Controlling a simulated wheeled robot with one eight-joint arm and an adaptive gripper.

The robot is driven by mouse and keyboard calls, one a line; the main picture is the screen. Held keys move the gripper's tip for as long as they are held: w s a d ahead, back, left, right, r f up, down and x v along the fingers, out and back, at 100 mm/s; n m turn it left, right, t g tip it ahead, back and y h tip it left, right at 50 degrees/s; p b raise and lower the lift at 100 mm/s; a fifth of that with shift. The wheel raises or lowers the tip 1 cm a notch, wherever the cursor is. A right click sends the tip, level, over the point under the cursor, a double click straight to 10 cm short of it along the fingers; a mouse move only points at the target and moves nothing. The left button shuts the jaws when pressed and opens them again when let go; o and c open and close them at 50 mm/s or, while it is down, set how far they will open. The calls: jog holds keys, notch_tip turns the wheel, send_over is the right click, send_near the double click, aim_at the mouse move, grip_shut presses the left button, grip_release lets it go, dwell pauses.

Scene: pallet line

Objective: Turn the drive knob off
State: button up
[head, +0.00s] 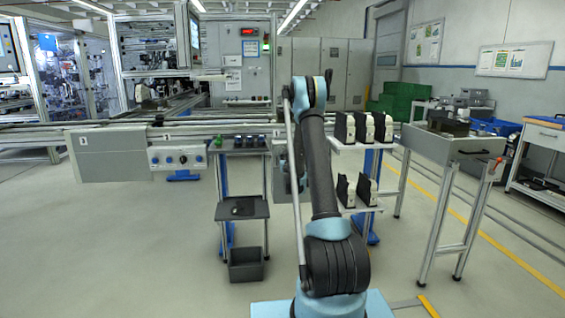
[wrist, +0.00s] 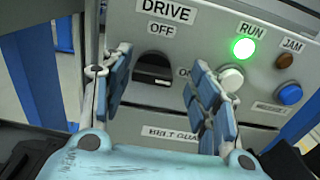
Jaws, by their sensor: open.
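The drive knob (wrist: 153,69) is a dark knob on a grey panel (wrist: 200,25) in the wrist view, below the DRIVE and OFF labels. An ON label, partly hidden by a finger, is to its right. The knob's grip looks roughly level, towards ON; its exact pointer mark is hard to see. My gripper (wrist: 160,60) is open, with one blue-padded finger on each side of the knob. I see no clear contact with it. In the head view my arm hides the gripper.
Right of the knob are a lit green RUN lamp (wrist: 244,48), a white button (wrist: 231,78), an unlit brown JAM lamp (wrist: 284,61) and a blue button (wrist: 290,94). The right finger is close to the white button. A conveyor (head: 120,125) runs across the head view.

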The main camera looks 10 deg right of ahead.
jog(key=shift+a, duration=0.1)
jog(key=shift+a, duration=0.15)
jog(key=c, duration=1.1)
jog(key=shift+o, duration=0.2)
jog(key=shift+n, duration=0.4)
jog(key=n, duration=0.6)
jog(key=a+n, duration=0.1)
jog(key=n, duration=0.2)
jog(key=shift+o, duration=0.3)
jog(key=n, duration=0.4)
jog(key=shift+a+f, duration=0.1)
jog(key=shift+a, duration=0.2)
jog(key=shift+f+n, duration=0.1)
jog(key=shift+n, duration=2)
jog(key=shift+c, duration=0.3)
jog(key=shift+d, duration=0.1)
